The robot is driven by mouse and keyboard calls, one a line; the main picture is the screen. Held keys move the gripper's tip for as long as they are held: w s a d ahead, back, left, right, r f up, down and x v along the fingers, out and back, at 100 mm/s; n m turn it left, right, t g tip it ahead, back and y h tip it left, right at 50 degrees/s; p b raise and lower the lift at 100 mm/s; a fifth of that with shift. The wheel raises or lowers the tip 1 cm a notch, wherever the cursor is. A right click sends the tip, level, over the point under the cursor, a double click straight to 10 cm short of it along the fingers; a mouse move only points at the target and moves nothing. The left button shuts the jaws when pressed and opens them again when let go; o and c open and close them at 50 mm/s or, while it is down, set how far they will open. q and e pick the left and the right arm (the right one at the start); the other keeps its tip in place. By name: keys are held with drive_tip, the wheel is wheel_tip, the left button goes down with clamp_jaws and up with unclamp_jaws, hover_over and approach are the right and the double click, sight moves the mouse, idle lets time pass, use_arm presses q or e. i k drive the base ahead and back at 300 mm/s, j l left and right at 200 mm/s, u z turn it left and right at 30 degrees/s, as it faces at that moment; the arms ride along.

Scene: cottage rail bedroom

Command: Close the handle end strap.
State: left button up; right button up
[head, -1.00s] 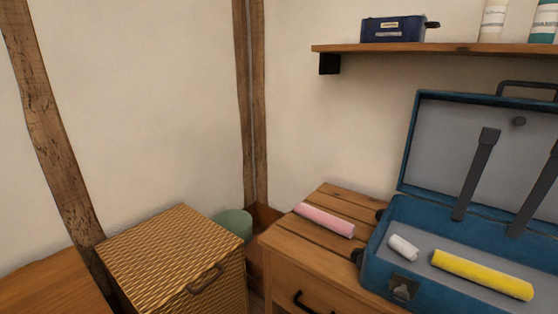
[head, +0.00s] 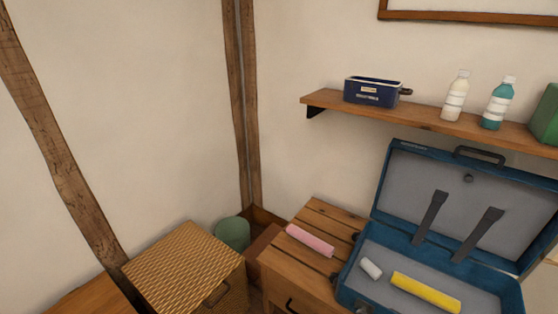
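A blue suitcase (head: 352,284) lies open on the wooden slatted stand at the right, its grey-lined lid (head: 405,178) leaning back with a dark handle (head: 479,153) on its top edge. Two dark straps, a left one (head: 431,217) and a right one (head: 478,235), stand up loose and slanted near the hinge side. Inside the case lie a yellow roll (head: 425,291) and a short white roll (head: 371,268). I cannot tell which strap is the handle end one. Neither of my grippers is in view.
A pink roll (head: 310,240) lies on the wooden stand (head: 322,215) left of the case. A wicker hamper (head: 185,262) and a green bin (head: 233,233) stand further left. The wall shelf (head: 420,118) above holds a navy box (head: 371,92) and bottles (head: 497,103).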

sight(492, 214)
drive_tip(key=z, duration=1.5)
